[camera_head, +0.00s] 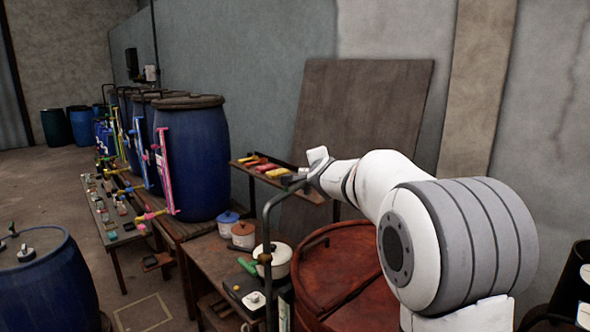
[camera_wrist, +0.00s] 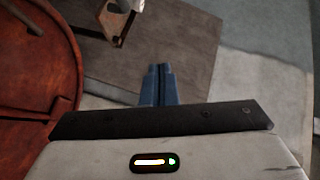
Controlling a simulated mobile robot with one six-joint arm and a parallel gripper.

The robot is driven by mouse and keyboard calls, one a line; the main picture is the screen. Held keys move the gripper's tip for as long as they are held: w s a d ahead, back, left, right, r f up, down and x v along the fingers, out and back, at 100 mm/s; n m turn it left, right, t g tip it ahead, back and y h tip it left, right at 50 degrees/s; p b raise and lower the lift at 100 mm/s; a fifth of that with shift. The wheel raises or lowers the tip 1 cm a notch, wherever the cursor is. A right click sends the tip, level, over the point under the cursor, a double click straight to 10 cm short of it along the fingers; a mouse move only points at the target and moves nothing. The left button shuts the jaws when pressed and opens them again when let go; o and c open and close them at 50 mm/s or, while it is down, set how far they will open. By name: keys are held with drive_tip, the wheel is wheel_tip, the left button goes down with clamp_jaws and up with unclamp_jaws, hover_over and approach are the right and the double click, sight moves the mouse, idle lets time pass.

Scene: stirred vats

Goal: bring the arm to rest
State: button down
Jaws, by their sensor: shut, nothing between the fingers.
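My gripper (camera_wrist: 159,70) shows in the wrist view as two blue fingers side by side, shut with nothing between them. In the wrist view it is in front of a brown board, to the right of a red-brown round drum top, and touches nothing that I can make out. In the head view my white arm reaches from the lower right toward the middle, above the rusty drum (camera_head: 335,262). The fingers cannot be made out clearly there.
Blue vats (camera_head: 205,160) line the wall at left. A bench (camera_head: 190,255) holds lidded pots, including a cream one (camera_head: 276,262). A small shelf (camera_head: 310,194) with coloured items is near my wrist. A brown board (camera_head: 360,105) leans on the wall. Floor is open at far left.

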drive_tip(key=s+d+f+n+g+b, duration=0.1)
drive_tip(key=s+f+n+g, duration=0.3)
drive_tip(key=s, duration=1.1)
drive_tip(key=s+d+f+n+g+b, duration=0.1)
drive_tip(key=s+f+n+g, duration=0.3)
drive_tip(key=s+f, duration=0.7)
drive_tip(key=s+d+f+n+g+b, duration=0.1)
drive_tip(key=s+f+n+g, duration=0.3)
drive_tip(key=s, duration=1.6)
wheel_tip(320, 180, down, 4)
drive_tip(key=n+b, duration=0.1)
drive_tip(key=n, duration=0.2)
drive_tip(key=shift+s+d+y+b, duration=0.25)
drive_tip(key=shift+d+y+b, duration=0.05)
drive_tip(key=shift+f, duration=0.1)
